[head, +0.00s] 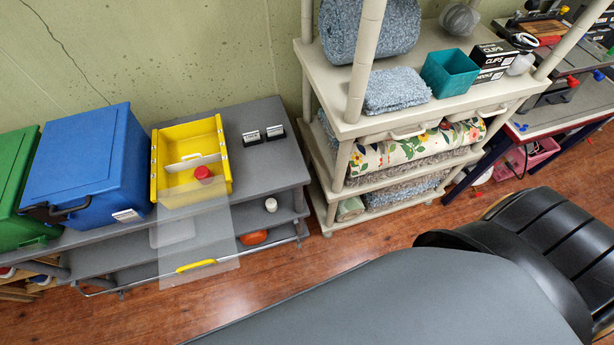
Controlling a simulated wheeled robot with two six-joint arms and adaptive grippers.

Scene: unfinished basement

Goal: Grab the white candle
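A small white cylinder (271,205), which looks like the white candle, stands upright near the right end of the grey cart's middle shelf. It is small in the head view, so its details cannot be made out. Neither of my grippers shows in this view, and nothing is seen touching the white cylinder.
The grey cart (262,174) carries a yellow box (155,172) with its clear front hanging down over the shelves, and a blue box (84,165). A cream shelf unit (341,190) stands right of it. A large grey surface (400,305) fills the lower foreground.

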